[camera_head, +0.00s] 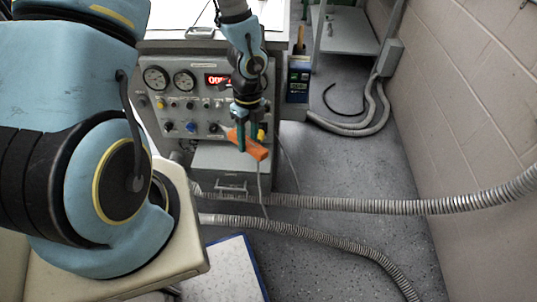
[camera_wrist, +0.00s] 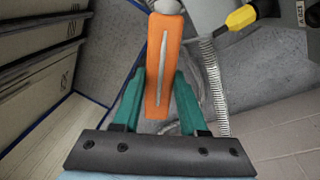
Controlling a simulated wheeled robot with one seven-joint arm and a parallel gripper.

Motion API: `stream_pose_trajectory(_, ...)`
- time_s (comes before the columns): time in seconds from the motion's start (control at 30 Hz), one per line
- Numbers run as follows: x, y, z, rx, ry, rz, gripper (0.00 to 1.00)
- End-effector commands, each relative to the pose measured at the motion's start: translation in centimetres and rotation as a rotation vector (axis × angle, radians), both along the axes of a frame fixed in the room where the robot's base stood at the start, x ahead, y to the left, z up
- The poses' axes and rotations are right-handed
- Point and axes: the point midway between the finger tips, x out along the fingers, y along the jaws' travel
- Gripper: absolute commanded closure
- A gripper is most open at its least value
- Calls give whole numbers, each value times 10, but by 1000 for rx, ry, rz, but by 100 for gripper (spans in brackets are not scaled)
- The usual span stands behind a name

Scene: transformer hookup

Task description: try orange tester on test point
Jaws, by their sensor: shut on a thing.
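The orange tester (camera_head: 253,149) is held in my gripper (camera_head: 240,138) in front of the control panel (camera_head: 180,105). In the wrist view the tester (camera_wrist: 164,65) stands lengthwise between the green fingers of my gripper (camera_wrist: 158,95), with a pale line along its face. A thin cable hangs below the tester in the head view. My gripper is shut on the tester. I cannot make out which part of the panel is the test point, and my arm and gripper hide part of the panel. Whether the tester touches the panel cannot be told.
The panel carries two gauges (camera_head: 170,79), a red display (camera_head: 217,79) and several knobs. A yellow-tipped tool (camera_wrist: 241,18) is near the tester in the wrist view. Grey corrugated hoses (camera_head: 380,206) cross the floor. A block wall (camera_head: 480,110) is at right; floor between is partly clear.

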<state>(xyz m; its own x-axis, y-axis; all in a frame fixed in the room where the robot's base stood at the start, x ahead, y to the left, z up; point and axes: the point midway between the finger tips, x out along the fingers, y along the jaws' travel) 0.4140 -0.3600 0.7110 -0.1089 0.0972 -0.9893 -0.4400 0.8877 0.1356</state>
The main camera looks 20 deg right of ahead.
Motion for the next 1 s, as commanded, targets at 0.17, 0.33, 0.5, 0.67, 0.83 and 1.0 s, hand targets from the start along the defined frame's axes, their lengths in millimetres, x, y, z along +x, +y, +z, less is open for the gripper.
stream_pose_trajectory(0.17,-30,-27,-11,20,14,-454,100)
stream_pose_trajectory(0.33,-45,-39,-14,34,18,-691,100)
stream_pose_trajectory(0.5,-43,-44,-14,37,18,-740,100)
stream_pose_trajectory(0.67,-32,-48,-15,36,18,-735,100)
stream_pose_trajectory(0.83,-18,-55,-18,36,18,-733,100)
stream_pose_trajectory(1.0,-3,-62,-21,36,17,-731,100)
